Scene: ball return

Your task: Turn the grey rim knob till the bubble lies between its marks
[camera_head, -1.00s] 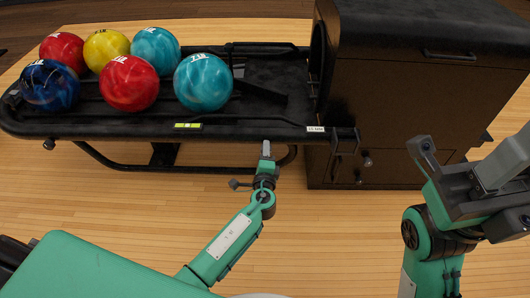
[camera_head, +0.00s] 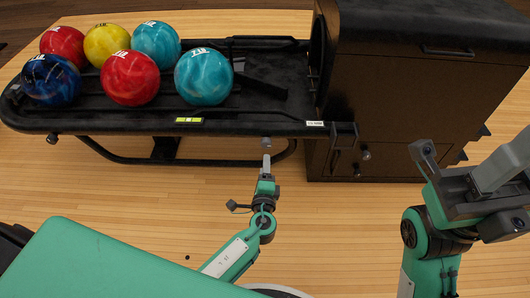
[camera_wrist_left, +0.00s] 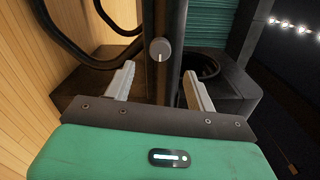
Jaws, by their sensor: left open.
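The grey rim knob (camera_head: 266,142) sticks out from the near rim of the black ball rack (camera_head: 110,122). In the left wrist view the round knob (camera_wrist_left: 160,50) shows a light pointer line and lies ahead of the fingertips, in the gap between them. My left gripper (camera_head: 266,163) is open and empty, just short of the knob and apart from it; its two pale fingers (camera_wrist_left: 160,78) stand wide. The yellow-green level vial (camera_head: 189,120) sits on the rim, left of the knob. Its bubble is too small to place against the marks. My right gripper (camera_head: 465,160) is off at the right, away from the rack.
Several bowling balls (camera_head: 131,78) rest on the rack's left part. A dark cabinet (camera_head: 410,90) with small knobs (camera_head: 365,154) adjoins the rack's right end. A curved black tube (camera_head: 120,158) runs under the rack.

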